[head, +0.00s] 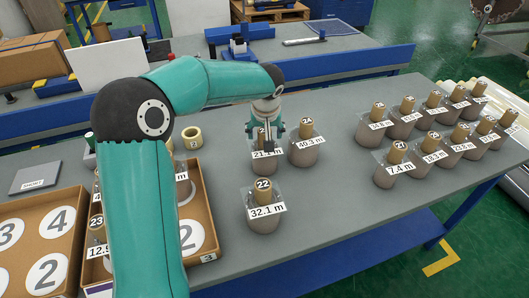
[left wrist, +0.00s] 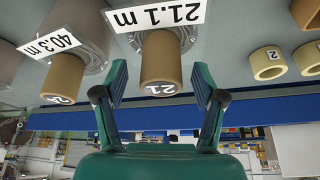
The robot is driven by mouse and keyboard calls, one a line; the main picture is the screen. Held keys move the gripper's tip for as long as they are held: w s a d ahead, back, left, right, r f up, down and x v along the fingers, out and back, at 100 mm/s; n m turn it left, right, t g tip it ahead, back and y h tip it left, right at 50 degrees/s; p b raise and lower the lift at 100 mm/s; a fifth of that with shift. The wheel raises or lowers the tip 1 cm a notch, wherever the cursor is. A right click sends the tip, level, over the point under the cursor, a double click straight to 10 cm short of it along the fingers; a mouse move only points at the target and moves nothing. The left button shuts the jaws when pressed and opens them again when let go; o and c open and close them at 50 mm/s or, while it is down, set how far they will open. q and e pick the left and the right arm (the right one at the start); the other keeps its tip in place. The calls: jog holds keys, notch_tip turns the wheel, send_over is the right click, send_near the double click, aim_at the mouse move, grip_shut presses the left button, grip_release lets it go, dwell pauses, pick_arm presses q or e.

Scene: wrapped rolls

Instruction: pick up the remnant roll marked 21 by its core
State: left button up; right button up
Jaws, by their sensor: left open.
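The remnant roll marked 21 (head: 266,168) stands upright on the grey table, with a 21.1 m label and a tan core sticking up. Its core (left wrist: 162,62) shows in the left wrist view, where the picture is upside down and the 21 is on the core's end. My left gripper (head: 265,122) is over this roll, pointing down. In the left wrist view the open left gripper (left wrist: 160,88) has one finger on each side of the core, with gaps visible on both sides. The arm hides part of the roll's top in the head view. My right gripper is not in view.
The 40.3 m roll (head: 305,153) stands close at the right, and roll 22 (head: 263,217) stands nearer the front. Several rolls stand at the table's right. An empty core ring (head: 192,138) and cardboard trays (head: 205,215) are at the left.

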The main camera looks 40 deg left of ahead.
pick_arm(q)
grip_shut()
dwell(0.4)
jog(key=shift+r, duration=0.1)
